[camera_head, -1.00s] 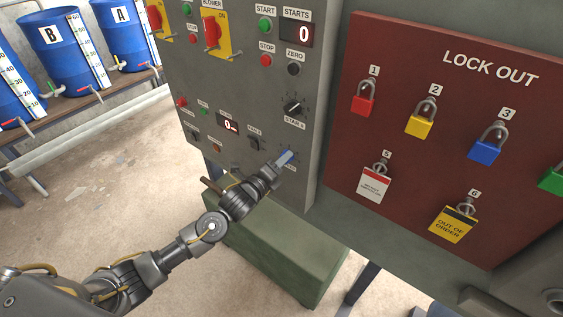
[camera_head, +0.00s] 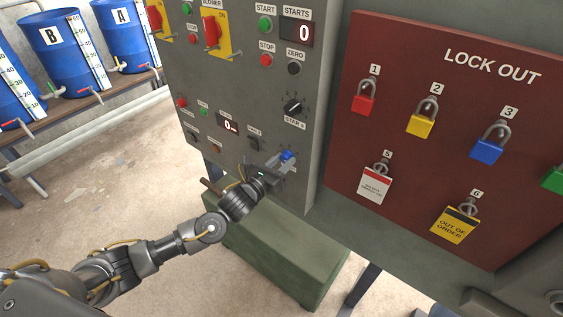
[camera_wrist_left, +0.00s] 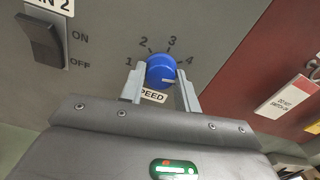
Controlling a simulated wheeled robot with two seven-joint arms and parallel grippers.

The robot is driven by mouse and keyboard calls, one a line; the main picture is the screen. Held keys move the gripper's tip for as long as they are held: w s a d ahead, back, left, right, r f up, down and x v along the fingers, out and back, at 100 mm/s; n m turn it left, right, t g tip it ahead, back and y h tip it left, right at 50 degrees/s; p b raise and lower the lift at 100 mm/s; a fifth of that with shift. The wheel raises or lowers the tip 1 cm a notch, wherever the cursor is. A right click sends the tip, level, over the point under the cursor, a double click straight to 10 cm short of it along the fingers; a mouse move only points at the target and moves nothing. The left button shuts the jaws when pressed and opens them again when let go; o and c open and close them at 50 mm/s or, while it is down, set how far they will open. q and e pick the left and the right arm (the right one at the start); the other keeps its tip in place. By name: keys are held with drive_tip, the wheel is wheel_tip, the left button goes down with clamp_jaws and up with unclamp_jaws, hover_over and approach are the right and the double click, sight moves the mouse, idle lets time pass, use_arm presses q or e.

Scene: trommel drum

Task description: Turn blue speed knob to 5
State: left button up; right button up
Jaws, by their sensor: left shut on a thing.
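The blue speed knob (camera_head: 287,155) is low on the grey control panel, below the black STAIR knob. In the left wrist view the blue knob (camera_wrist_left: 160,68) has the numbers 1 to 4 around its top; no 5 shows. A pale mark sits low on its face, slightly right of centre; I cannot read the exact setting. My left gripper (camera_head: 281,162) has its two fingers on either side of the knob, shut on it. The SPEED label is partly hidden by the left finger in the wrist view. My right gripper is not in view.
The grey panel (camera_head: 252,95) carries other buttons, switches and displays close by. A FAN 2 switch (camera_wrist_left: 42,40) is left of the knob. The red lock-out board (camera_head: 405,150) with padlocks is to the right. A green box (camera_head: 285,245) stands below my wrist.

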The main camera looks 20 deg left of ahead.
use_arm(q)
drive_tip(key=shift+m, duration=1.8)
drive_tip(key=shift+a, duration=0.1)
drive_tip(key=o, duration=1)
drive_tip(key=b+v, duration=0.2)
drive_tip(key=v, duration=0.8)
drive_tip(key=shift+s+f+b, duration=0.1)
drive_tip(key=shift+s+b, duration=0.2)
drive_tip(key=shift+s, duration=0.05)
